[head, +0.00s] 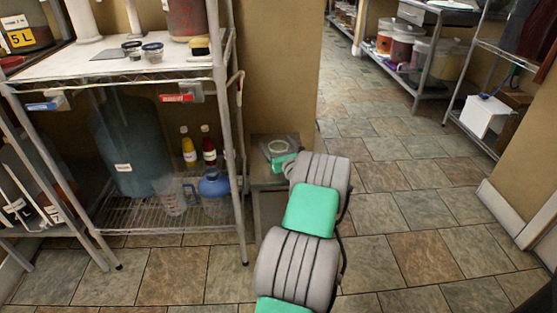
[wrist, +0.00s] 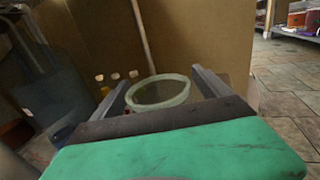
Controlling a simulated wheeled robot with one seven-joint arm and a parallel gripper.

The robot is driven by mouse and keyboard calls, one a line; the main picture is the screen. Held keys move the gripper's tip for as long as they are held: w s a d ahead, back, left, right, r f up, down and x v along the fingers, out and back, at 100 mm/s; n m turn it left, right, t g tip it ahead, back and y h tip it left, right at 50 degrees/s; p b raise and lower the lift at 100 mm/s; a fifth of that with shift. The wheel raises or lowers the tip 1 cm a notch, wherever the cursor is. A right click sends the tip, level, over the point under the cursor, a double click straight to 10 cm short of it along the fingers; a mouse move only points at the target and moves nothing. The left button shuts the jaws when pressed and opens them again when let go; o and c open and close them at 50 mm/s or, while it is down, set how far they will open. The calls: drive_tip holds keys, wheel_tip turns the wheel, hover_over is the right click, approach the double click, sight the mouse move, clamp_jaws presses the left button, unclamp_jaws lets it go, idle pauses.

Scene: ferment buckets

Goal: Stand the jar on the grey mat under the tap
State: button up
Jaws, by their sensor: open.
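A jar with a pale greenish round rim (head: 278,146) stands on a small grey stand (head: 259,142) beside the shelf rack. In the wrist view the jar (wrist: 160,104) is between my two fingers, with its open top toward me. My gripper (wrist: 160,88) is open, one finger on each side of the jar; I cannot tell whether either touches it. In the head view my gripper (head: 283,161) is at the stand, and my arm partly hides it. A flat grey mat (head: 107,54) lies on the white shelf top. I cannot make out a tap clearly.
Below are a large blue-grey container (head: 130,140), sauce bottles (head: 208,147) and a blue jug (head: 214,188). The tiled floor (head: 385,215) at right is clear.

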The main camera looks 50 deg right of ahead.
drive_tip(key=c, duration=1.8)
